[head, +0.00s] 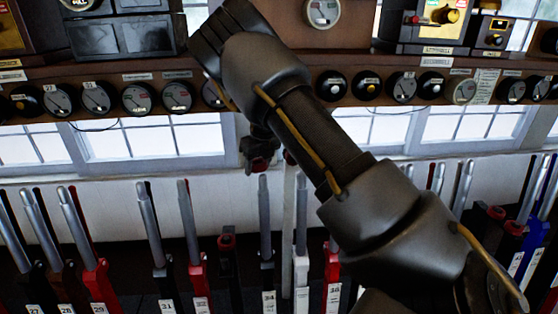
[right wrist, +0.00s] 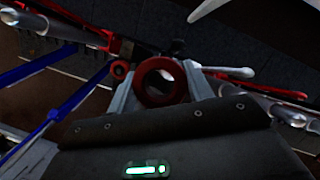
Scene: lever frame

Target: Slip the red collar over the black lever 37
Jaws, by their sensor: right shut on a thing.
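My right gripper (head: 257,155) is shut on the red collar (head: 259,166), high in front of the window wall, near the top of lever 34 (head: 264,215). In the right wrist view the collar (right wrist: 145,91) is a thick red ring between the two pale fingers (right wrist: 160,88), its hole facing the camera. I cannot make out black lever 37 in either view; my right arm covers the part of the row right of the red lever 36 (head: 333,290). My left gripper is not in view.
Levers 31 (head: 150,225) and 32 (head: 188,225) stand left of my gripper. A short dark lever with a red top (head: 227,242) sits between 32 and 34. A shelf with round dials (head: 138,98) runs above. More levers (head: 525,200) stand at the right.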

